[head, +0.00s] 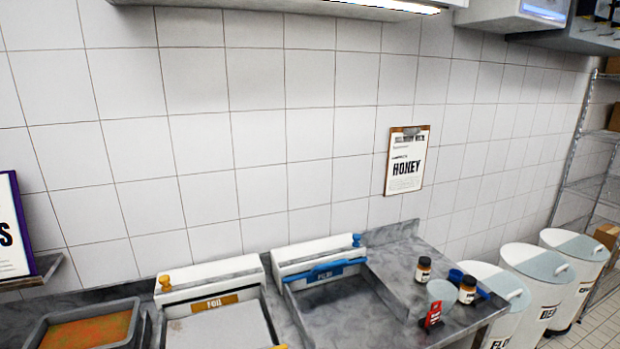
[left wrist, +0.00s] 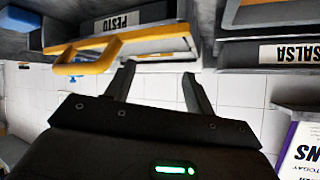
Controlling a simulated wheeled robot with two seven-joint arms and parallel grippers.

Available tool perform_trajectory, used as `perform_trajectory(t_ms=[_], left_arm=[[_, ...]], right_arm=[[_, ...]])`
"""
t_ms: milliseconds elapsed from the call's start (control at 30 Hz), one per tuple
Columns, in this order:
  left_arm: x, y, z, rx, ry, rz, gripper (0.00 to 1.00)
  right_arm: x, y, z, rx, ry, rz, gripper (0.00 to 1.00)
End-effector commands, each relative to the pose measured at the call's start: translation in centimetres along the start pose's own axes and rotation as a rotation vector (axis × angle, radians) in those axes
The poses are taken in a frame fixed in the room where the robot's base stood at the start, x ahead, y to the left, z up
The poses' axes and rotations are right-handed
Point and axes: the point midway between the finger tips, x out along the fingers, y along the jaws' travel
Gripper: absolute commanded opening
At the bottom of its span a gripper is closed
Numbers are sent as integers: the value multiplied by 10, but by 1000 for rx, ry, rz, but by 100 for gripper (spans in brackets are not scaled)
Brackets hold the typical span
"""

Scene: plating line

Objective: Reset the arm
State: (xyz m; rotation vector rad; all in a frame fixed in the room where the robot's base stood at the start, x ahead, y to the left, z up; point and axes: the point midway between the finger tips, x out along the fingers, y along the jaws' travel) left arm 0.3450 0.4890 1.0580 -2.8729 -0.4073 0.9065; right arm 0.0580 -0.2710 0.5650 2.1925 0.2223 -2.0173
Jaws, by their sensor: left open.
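My left gripper (left wrist: 159,72) shows only in the left wrist view. Its two dark fingers are apart with nothing between them, and white wall tiles show behind. Neither of my arms shows in the head view, and my right gripper is in no view.
In the left wrist view, upside down, are a bin labelled PESTO (left wrist: 124,22), a yellow handle (left wrist: 85,62) near the fingers and a SALSA label (left wrist: 303,53). The head view shows a counter (head: 330,310), jars (head: 423,270), a HONEY clipboard (head: 408,160) and white bins (head: 540,275).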

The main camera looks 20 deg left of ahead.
Motion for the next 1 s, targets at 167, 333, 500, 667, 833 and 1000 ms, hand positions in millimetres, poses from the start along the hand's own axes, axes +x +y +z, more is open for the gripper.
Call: perform_trajectory(t_ms=[167,333,500,667,833,1000], left_arm=[[-27,94,64,72,-276,80,54],[-59,152,94,141,-447,181,54],[-93,201,110,204,-572,304,54],[-82,227,141,234,-630,354,54],[-40,242,190,235,-652,352,54],[5,260,258,247,-678,363,54]], right_arm=[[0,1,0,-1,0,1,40],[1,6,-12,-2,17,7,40],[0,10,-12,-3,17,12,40],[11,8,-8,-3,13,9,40],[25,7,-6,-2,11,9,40],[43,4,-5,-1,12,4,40]])
